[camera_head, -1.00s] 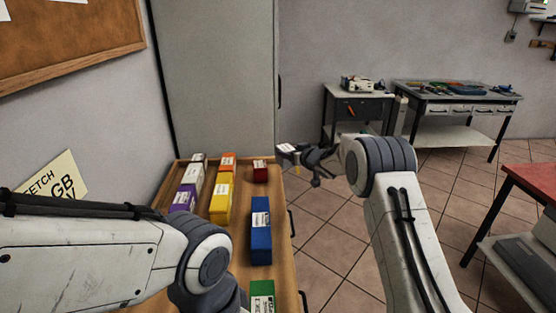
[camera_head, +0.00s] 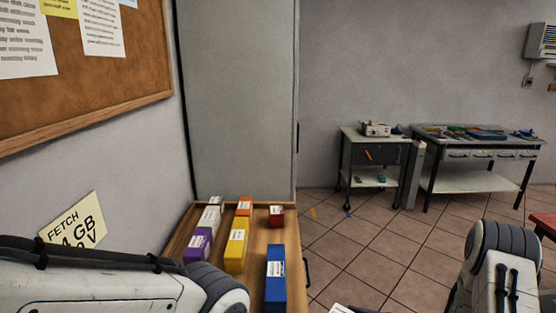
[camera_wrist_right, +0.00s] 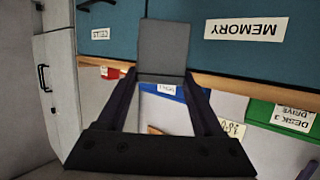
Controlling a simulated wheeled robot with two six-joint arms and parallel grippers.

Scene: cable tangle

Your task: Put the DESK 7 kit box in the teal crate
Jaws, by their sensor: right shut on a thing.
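My right gripper (camera_wrist_right: 163,85) is shut on a plain grey box (camera_wrist_right: 163,45) in the right wrist view. No readable label shows on the held box there, so I cannot tell whether it is the DESK 7 kit. A white label (camera_head: 340,308), probably on this held box, shows at the bottom edge of the head view. My left arm crosses the lower left of the head view, and its gripper is out of view. I see no teal crate in either current view.
A wooden-topped cabinet (camera_head: 262,240) carries several boxes, including blue (camera_head: 276,285), yellow (camera_head: 236,252), purple (camera_head: 198,245) and red (camera_head: 276,220). Its teal drawer front (camera_wrist_right: 260,55) reads MEMORY. A green DESK 3 DRIVE box (camera_wrist_right: 290,118) stands there.

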